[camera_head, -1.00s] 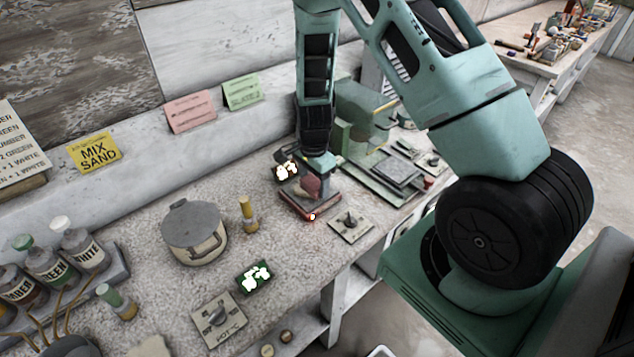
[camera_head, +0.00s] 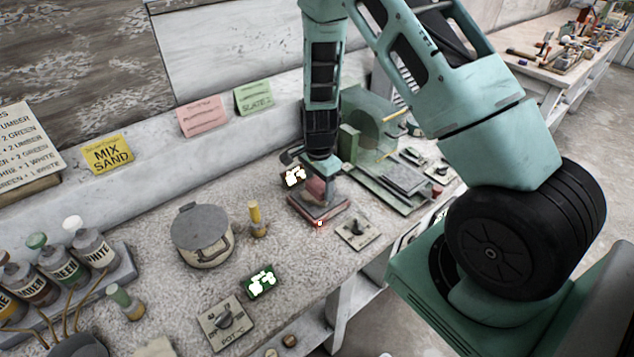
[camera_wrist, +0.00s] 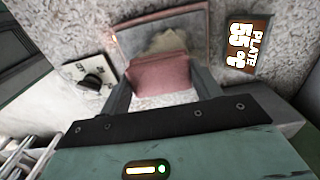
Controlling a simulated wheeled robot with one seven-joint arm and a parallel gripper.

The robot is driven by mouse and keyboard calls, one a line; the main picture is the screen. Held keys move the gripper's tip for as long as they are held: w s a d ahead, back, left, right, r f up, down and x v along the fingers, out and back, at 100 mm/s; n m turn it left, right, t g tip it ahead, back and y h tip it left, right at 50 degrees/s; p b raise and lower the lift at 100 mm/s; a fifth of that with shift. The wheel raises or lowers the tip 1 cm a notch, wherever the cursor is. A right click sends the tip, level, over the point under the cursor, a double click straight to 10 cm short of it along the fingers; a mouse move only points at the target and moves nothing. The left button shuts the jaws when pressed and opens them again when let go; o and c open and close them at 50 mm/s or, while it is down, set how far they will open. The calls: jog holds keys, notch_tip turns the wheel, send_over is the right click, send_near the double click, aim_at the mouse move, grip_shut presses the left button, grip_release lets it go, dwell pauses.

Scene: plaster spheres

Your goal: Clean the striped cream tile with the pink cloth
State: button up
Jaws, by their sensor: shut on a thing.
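My gripper (camera_wrist: 160,90) is shut on the pink cloth (camera_wrist: 158,76), which hangs between its fingers. In the head view the pink cloth (camera_head: 317,187) is low over a flat plate with a reddish rim (camera_head: 334,213); I cannot tell whether it touches. In the wrist view a cream piece (camera_wrist: 167,41) lies on the plate just beyond the cloth, partly hidden by it. It may be the striped cream tile, but no stripes can be made out. My gripper (camera_head: 322,182) points down and hides part of the plate in the head view.
A lit display (camera_head: 294,177) stands behind the plate and a knob panel (camera_head: 357,233) in front. A lidded pot (camera_head: 202,237) and a yellow-handled tool (camera_head: 256,220) are left. A green machine (camera_head: 370,130) stands close on the right.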

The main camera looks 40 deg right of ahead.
jog(key=shift+s+r, duration=0.45)
jog(key=shift+s, duration=0.2)
jog(key=shift+w, duration=0.1)
jog(key=shift+w+a+p, duration=0.3)
jog(key=shift+w+a, duration=0.1)
jog(key=shift+w, duration=0.25)
jog(key=shift+w+a+p, duration=0.25)
jog(key=shift+w+a, duration=0.15)
jog(key=shift+w, duration=0.25)
jog(key=shift+f+b, duration=0.45)
jog(key=shift+f, duration=0.25)
jog(key=shift+s, duration=0.15)
